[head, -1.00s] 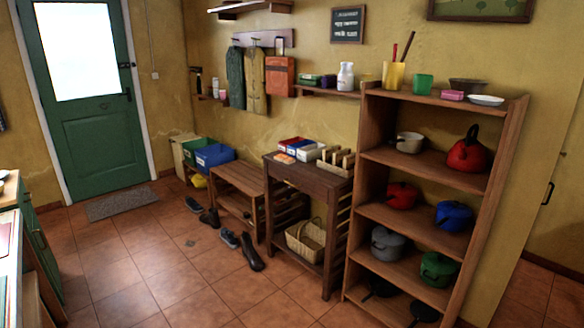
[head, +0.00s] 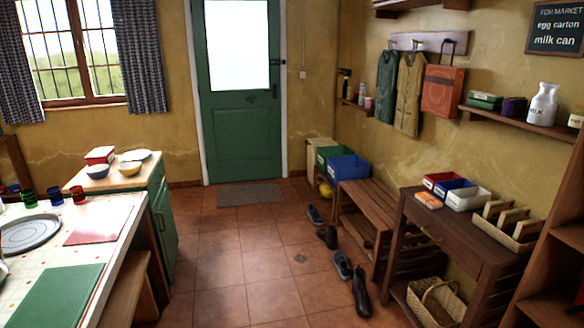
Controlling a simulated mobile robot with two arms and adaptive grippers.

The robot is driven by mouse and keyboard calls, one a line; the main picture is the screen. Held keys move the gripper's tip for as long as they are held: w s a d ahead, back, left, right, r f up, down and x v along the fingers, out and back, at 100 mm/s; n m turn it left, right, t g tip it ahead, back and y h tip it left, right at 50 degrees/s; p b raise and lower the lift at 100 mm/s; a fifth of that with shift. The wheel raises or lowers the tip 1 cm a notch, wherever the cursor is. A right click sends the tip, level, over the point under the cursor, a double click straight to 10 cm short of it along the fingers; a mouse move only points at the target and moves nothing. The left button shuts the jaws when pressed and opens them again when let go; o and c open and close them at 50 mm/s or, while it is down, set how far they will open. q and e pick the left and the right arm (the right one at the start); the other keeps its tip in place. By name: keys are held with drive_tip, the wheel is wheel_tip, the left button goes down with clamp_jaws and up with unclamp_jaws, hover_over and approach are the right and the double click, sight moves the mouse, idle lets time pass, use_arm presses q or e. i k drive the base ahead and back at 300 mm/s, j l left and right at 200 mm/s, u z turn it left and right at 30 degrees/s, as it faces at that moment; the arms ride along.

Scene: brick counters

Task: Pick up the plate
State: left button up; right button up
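A large round grey plate or tray (head: 30,232) lies on the white counter at the left. A pale plate-like dish (head: 137,154) sits on the wooden top of the green cabinet behind it, next to a yellow bowl (head: 130,169) and a blue bowl (head: 97,171). I cannot tell which of these the task means. Neither of my grippers is in view.
The white counter (head: 112,222) also bears coloured cups, a red mat (head: 97,229) and a green mat (head: 55,296). A bench (head: 130,290) stands beside it. Tiled floor (head: 235,260) is open in the middle. Shoes and a dark table (head: 465,240) line the right.

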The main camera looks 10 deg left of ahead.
sight(135, 155)
drive_tip(key=i+j+u, duration=0.15)
drive_tip(key=i+u, duration=0.25)
drive_tip(key=i, duration=0.15)
drive_tip(key=i+u, duration=0.35)
drive_tip(key=i, duration=0.15)
drive_tip(key=i+l+u, duration=0.15)
drive_tip(key=i+u, duration=0.25)
drive_tip(key=i, duration=0.15)
drive_tip(key=i+l+u, duration=0.35)
drive_tip(key=i, duration=0.2)
drive_tip(key=i+l+u, duration=0.4)
drive_tip(key=i, duration=0.05)
